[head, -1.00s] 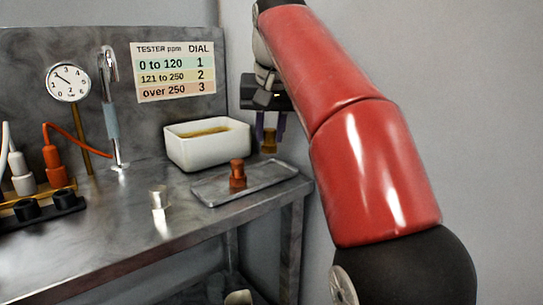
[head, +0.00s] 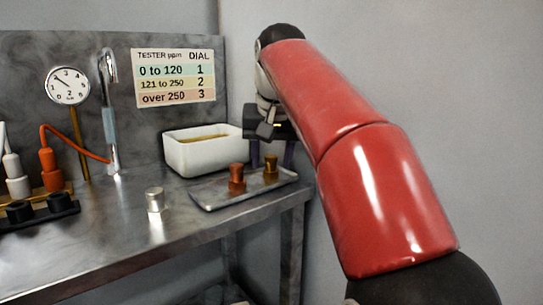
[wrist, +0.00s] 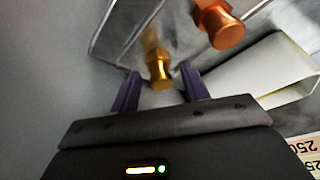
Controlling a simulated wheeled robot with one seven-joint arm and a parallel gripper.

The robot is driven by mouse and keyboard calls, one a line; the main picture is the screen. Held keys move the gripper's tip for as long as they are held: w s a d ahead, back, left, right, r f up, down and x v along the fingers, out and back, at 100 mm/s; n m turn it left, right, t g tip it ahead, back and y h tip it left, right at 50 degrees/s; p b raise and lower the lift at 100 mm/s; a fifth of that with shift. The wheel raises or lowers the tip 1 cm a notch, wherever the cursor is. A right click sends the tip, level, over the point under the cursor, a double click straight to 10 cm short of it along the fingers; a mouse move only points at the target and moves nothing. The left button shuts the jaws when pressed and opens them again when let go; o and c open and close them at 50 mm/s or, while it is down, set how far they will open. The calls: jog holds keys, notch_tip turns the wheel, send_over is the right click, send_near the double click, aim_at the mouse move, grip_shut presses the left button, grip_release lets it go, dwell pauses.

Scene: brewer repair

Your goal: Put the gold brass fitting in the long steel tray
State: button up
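The gold brass fitting (head: 270,170) stands upright in the right part of the long steel tray (head: 212,203), beside a copper fitting (head: 236,180). My gripper (head: 272,157) is low over the right end of the tray. In the wrist view, the gold fitting (wrist: 158,70) is between the tips of my gripper (wrist: 160,84), with a gap on each side. The fingers are spread and hold nothing. The copper fitting also shows in the wrist view (wrist: 222,26), apart from the fingers.
A white basin (head: 205,157) stands close behind the tray. A silver fitting (head: 155,200) stands on the steel bench (head: 110,240) to the left. A faucet (head: 110,120), a dial gauge (head: 67,86) and orange and white probes are farther left. The front of the bench is clear.

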jog(key=shift+r, duration=0.1)
jog(key=shift+r, duration=0.3)
jog(key=p+v, duration=0.5)
jog(key=v, duration=0.6)
jog(key=shift+s+r, duration=0.15)
jog(key=shift+r, duration=0.1)
jog(key=shift+d, duration=0.1)
jog(key=s+d+f, duration=0.3)
jog(key=s+f, duration=0.3)
jog(key=f, duration=0.4)
jog(key=s+d+f, duration=0.3)
jog(key=s+f, duration=0.4)
jog(key=f, duration=0.4)
jog(key=s+d+f+t, duration=0.1)
jog(key=s+d+f, duration=0.2)
jog(key=s+f, duration=0.4)
notch_tip(320, 180, down, 4)
jog(key=shift+d+f+n, duration=0.1)
jog(key=shift+d+n, duration=0.15)
jog(key=shift+n, duration=0.05)
